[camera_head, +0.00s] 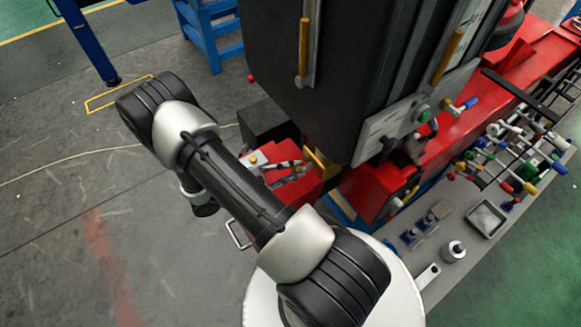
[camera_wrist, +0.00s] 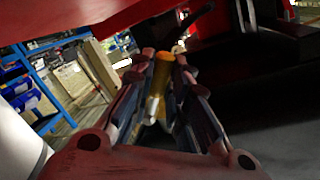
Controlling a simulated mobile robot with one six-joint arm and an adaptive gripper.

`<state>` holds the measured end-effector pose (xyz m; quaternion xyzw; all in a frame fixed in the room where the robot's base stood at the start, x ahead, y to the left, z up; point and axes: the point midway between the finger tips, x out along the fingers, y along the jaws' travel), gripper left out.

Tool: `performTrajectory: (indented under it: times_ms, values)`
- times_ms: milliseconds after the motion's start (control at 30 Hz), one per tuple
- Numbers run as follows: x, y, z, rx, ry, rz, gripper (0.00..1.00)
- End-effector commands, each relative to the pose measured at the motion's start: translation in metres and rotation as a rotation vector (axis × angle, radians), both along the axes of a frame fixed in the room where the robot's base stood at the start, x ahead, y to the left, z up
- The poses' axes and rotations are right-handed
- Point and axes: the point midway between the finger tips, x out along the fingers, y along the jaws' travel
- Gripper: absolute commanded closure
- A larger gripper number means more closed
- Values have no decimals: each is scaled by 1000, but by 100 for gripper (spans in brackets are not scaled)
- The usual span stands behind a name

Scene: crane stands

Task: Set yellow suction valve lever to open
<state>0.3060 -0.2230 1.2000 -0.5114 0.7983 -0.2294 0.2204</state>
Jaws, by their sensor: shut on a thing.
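A yellow lever (camera_wrist: 161,76) lies between my two fingers in the wrist view, with a pale metal end toward the palm. My gripper (camera_wrist: 160,62) is shut on it, one finger along each side. In the head view, a yellow lever (camera_head: 321,165) shows beside the lower corner of the dark cabinet. The valve body and the lever's exact angle cannot be made out.
The dark cabinet (camera_head: 335,95) stands close above the gripper, with other yellow handles (camera_head: 303,48) (camera_head: 447,57). A red beam (camera_head: 470,110) runs behind it. A grey bench (camera_head: 465,225) with valves and fittings is at right. Open floor lies to the left.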

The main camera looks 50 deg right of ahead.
Motion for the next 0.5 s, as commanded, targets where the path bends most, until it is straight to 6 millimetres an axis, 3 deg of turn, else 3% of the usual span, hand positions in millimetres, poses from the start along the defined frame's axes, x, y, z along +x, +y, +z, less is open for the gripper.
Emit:
performTrajectory:
  times_ms: [333, 367, 500]
  values:
    - [0, 0, 0, 3, 2, 2, 100]
    - [0, 0, 0, 3, 2, 2, 84]
    - [0, 0, 0, 2, 2, 1, 74]
